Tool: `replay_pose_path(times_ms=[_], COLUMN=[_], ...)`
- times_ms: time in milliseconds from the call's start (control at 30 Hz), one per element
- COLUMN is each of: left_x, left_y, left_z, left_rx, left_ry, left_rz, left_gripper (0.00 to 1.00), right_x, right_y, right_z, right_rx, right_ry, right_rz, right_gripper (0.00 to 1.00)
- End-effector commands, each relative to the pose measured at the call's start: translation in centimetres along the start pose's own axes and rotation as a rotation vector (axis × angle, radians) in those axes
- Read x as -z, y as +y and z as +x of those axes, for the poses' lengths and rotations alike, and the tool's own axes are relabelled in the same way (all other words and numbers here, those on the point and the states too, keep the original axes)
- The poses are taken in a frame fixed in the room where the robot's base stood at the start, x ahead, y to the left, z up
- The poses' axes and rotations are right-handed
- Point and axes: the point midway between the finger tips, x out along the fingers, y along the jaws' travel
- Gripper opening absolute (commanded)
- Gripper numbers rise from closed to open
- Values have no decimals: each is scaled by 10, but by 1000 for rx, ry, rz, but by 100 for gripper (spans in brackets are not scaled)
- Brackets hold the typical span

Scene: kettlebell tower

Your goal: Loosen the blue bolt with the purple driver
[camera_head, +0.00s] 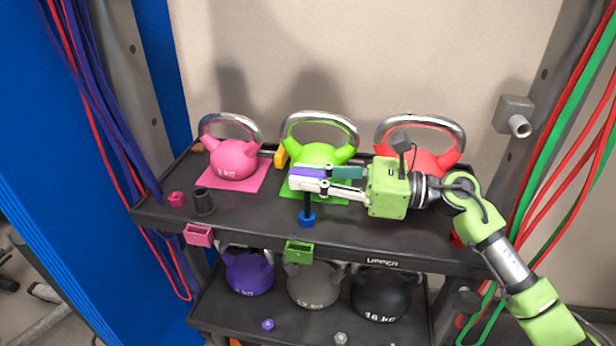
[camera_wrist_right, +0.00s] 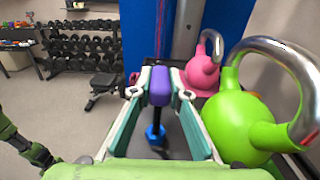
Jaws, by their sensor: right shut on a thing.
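My right gripper (camera_head: 306,178) is shut on the purple driver (camera_head: 309,171), above the front of the upper shelf. The driver stands about upright, with its dark shaft pointing down. My left gripper is not in view.
Pink (camera_head: 233,158), green (camera_head: 318,152) and red (camera_head: 437,160) kettlebells stand behind on the upper shelf (camera_head: 350,232). A black cup (camera_head: 203,201) and pink bolt (camera_head: 176,199) are at left. Pink (camera_head: 199,235) and green (camera_head: 299,252) boxes hang on the front edge. More kettlebells stand below.

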Motion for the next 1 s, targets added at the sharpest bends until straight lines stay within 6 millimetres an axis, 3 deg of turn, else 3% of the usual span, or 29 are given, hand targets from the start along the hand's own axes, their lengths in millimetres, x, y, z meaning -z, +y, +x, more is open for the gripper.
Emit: replay_pose_path(times_ms=[267, 300, 333, 600, 833, 867, 1000], left_x=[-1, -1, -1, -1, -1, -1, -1], left_y=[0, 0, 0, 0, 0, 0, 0], left_z=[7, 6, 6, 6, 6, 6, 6], left_rx=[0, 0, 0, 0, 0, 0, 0], left_ry=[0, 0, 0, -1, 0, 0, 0], left_rz=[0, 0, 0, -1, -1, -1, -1], left_gripper=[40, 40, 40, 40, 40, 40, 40], right_x=[6, 4, 4, 5, 5, 5, 5], right_y=[0, 0, 0, 0, 0, 0, 0], right_z=[0, 0, 0, 0, 0, 0, 0], right_rx=[0, 0, 0, 0, 0, 0, 0], right_ry=[-1, -1, -1, 0, 0, 0, 0], right_rz=[0, 0, 0, 0, 0, 0, 0], right_gripper=[0, 26, 34, 35, 95, 100, 100])
